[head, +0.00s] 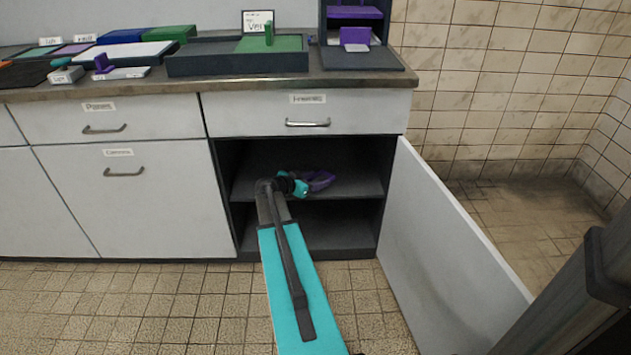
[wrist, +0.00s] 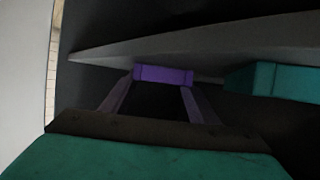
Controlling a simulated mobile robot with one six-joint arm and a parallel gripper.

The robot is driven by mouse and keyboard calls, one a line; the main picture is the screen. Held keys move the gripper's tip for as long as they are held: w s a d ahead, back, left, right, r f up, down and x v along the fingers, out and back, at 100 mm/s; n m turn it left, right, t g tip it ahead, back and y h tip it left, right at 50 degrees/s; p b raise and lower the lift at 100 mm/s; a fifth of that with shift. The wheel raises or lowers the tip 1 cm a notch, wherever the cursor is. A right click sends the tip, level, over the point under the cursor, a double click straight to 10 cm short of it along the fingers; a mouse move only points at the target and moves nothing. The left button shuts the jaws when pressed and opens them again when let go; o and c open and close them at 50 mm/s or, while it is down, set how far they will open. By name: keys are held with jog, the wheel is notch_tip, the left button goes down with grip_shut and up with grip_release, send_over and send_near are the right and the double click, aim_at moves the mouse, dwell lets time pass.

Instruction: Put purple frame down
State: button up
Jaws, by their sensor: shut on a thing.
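The purple frame (head: 321,180) is inside the open cabinet, at about the height of the middle shelf (head: 350,187). My gripper (head: 302,188) is shut on it, at the frame's left side in the head view. I cannot tell whether the frame touches the shelf.
The cabinet door (head: 440,245) stands open at the right. The middle shelf shows no other objects, and the lower compartment (head: 330,228) looks empty. The countertop (head: 250,83) above holds trays, coloured blocks and a dark stand. A closed drawer (head: 310,113) sits above the opening.

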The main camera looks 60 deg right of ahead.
jog(key=shift+f, duration=0.15)
jog(key=o, duration=1.1)
jog(key=shift+c, duration=0.2)
jog(key=shift+r, duration=0.25)
jog(key=p+v, duration=0.2)
jog(key=v, duration=1)
jog(key=shift+f, duration=0.15)
